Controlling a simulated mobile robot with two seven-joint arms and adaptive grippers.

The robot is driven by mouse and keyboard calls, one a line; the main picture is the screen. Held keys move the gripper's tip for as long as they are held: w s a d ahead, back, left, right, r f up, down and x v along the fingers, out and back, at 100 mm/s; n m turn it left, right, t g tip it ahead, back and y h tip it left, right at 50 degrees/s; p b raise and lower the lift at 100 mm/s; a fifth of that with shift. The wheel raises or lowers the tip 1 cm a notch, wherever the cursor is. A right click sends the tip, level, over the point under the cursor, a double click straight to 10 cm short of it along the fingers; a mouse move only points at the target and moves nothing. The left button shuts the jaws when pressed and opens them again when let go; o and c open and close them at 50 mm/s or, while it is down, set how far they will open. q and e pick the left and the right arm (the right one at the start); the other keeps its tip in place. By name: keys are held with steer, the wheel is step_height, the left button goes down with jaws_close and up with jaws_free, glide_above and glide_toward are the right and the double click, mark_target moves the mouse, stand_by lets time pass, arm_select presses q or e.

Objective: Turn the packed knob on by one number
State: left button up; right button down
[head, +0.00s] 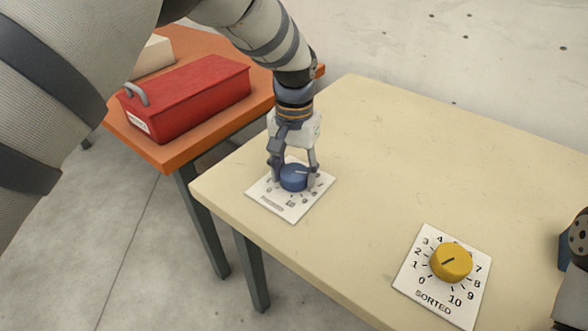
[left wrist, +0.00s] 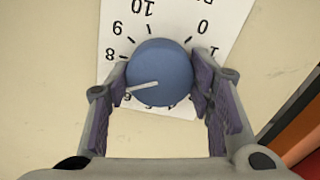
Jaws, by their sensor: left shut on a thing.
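The blue knob (head: 293,178) sits on a white dial card near the left corner of the cream table. Its card label is too small to read in the head view and mostly cut off in the left wrist view. My left gripper (head: 292,176) points down with its fingers on both sides of the knob, shut on it. In the left wrist view the blue knob (left wrist: 160,72) lies between the fingertips (left wrist: 160,85). Its white pointer line aims left and slightly down, below the 8; the left finger partly hides the numbers there.
A yellow knob (head: 451,262) on a card marked SORTED (head: 411,284) is at the front right. A red box (head: 190,92) with a grey handle stands on the orange table (head: 172,155) at left. The middle of the cream table (head: 400,150) is clear.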

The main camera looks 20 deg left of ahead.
mark_target(294, 172)
arm_select(q)
steer(key=shift+f, duration=0.1)
steer(key=o, duration=1.2)
steer(key=shift+c, duration=0.2)
step_height(294, 172, up, 12)
